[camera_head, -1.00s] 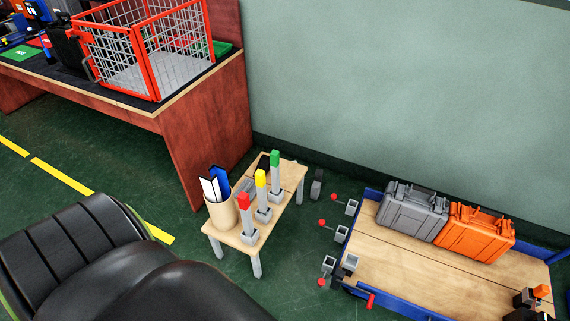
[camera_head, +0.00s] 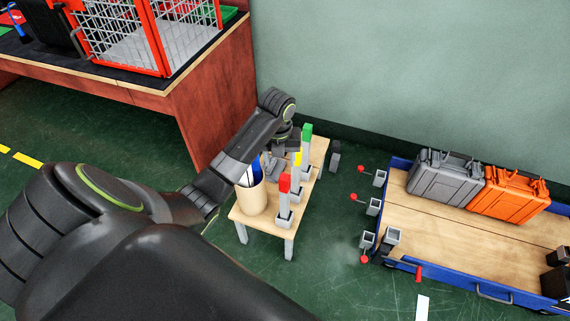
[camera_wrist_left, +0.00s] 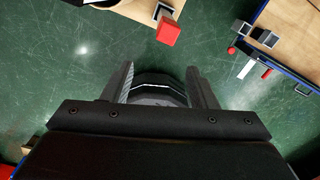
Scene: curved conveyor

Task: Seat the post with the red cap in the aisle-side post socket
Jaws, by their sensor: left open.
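The post with the red cap (camera_head: 284,184) stands upright in a grey holder on the small wooden stool (camera_head: 262,222), nearest me in a row with the yellow-capped (camera_head: 298,160) and green-capped (camera_head: 306,135) posts. The red cap shows in the left wrist view (camera_wrist_left: 168,31), beyond the fingertips. My left gripper (camera_wrist_left: 160,72) is open and empty. In the head view its wrist is over the far part of the stool, its fingers largely hidden. Grey square sockets (camera_head: 367,239) with red knobs line the cart's near end; I cannot tell which is aisle-side. My right gripper is not in view.
A tan cup (camera_head: 253,197) with blue and white items stands on the stool. The blue-edged cart (camera_head: 430,235) carries grey (camera_head: 444,176) and orange (camera_head: 508,194) cases. A desk (camera_head: 215,100) with a red wire crate stands at left. Green floor separates stool and cart.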

